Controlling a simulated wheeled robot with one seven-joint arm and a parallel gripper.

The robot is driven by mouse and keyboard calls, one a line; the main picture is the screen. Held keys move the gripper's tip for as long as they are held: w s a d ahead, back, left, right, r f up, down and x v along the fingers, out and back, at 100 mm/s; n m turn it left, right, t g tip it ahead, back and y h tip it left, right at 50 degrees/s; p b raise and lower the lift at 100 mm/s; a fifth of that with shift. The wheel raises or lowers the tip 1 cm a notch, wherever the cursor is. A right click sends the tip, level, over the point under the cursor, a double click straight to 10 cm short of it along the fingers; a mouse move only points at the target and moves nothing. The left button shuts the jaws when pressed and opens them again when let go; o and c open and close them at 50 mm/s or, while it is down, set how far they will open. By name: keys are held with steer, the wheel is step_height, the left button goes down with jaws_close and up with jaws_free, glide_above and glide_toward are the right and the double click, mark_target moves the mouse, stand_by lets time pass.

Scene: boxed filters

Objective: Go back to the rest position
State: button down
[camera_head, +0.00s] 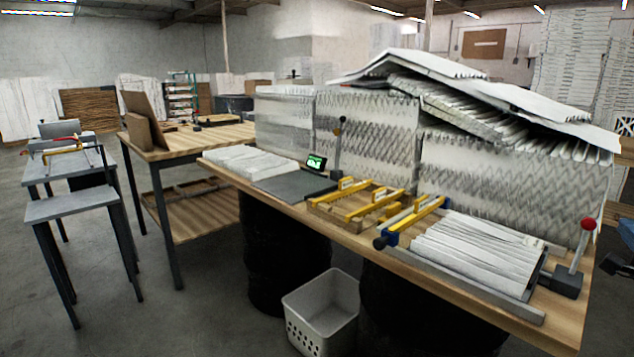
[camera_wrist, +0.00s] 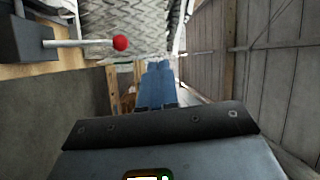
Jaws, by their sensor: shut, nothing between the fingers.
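In the wrist view, my gripper (camera_wrist: 159,68) shows as two blue fingers pressed side by side, with nothing between them. The fingers are beside the table edge, to the right of a lever with a red ball (camera_wrist: 121,43). The same red-ball lever (camera_head: 588,224) stands at the right end of the workbench in the head view. I cannot make out my gripper clearly in the head view.
The wooden workbench (camera_head: 221,163) holds pleated filters (camera_head: 470,250), yellow frames (camera_head: 372,203) and tall filter stacks (camera_head: 365,130). A white basket (camera_head: 322,308) stands on the floor below. Grey tables (camera_head: 72,205) are at left. A plank surface (camera_wrist: 270,60) is close on the wrist view's right.

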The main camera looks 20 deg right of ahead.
steer(key=s+a+f+n+y, duration=0.3)
steer(key=a+f+n, duration=0.45)
steer(key=a, duration=0.65)
steer(key=s+a+f+n+y, duration=0.2)
steer(key=s+a+f+n, duration=0.2)
steer(key=a+f, duration=0.8)
steer(key=s+a+r+n+y, duration=0.3)
steer(key=s+a+n, duration=0.3)
steer(key=s+a, duration=0.3)
steer(key=s+a+r+n+y, duration=0.2)
steer(key=s+a+n+y, duration=0.2)
steer(key=s+a, duration=0.6)
steer(key=a+n, duration=0.2)
steer(key=a, duration=0.2)
steer(key=shift+s+a+r+n+y, duration=0.2)
steer(key=shift+r+n+y, duration=0.1)
steer(key=shift+r+n, duration=0.1)
